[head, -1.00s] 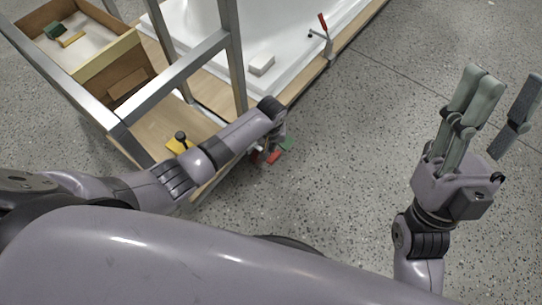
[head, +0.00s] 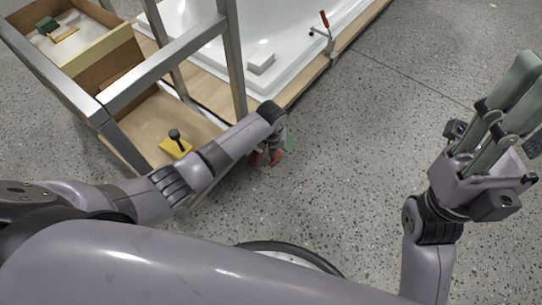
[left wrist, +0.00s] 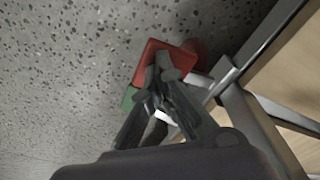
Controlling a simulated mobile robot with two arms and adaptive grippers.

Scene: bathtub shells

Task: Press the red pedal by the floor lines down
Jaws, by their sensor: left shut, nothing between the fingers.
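The red pedal (left wrist: 150,58) shows in the left wrist view, low by the floor, with a green pedal (left wrist: 128,98) beside it. In the head view only small parts of the red pedal (head: 275,157) and the green pedal (head: 290,143) show past my left gripper (head: 270,150). In the left wrist view my left gripper (left wrist: 163,70) is shut and empty, its fingertips overlapping the red pedal's near part. I cannot tell whether they touch it or how far the pedal is pressed. My right gripper (head: 515,115) is open and empty at the right, above the floor.
A metal frame (head: 235,60) stands left of the white bathtub shell (head: 290,30). The shell carries a white block (head: 261,62) and a red-handled clamp (head: 324,20). A yellow piece with a black knob (head: 175,146) sits on the wooden board. The speckled floor at right is clear.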

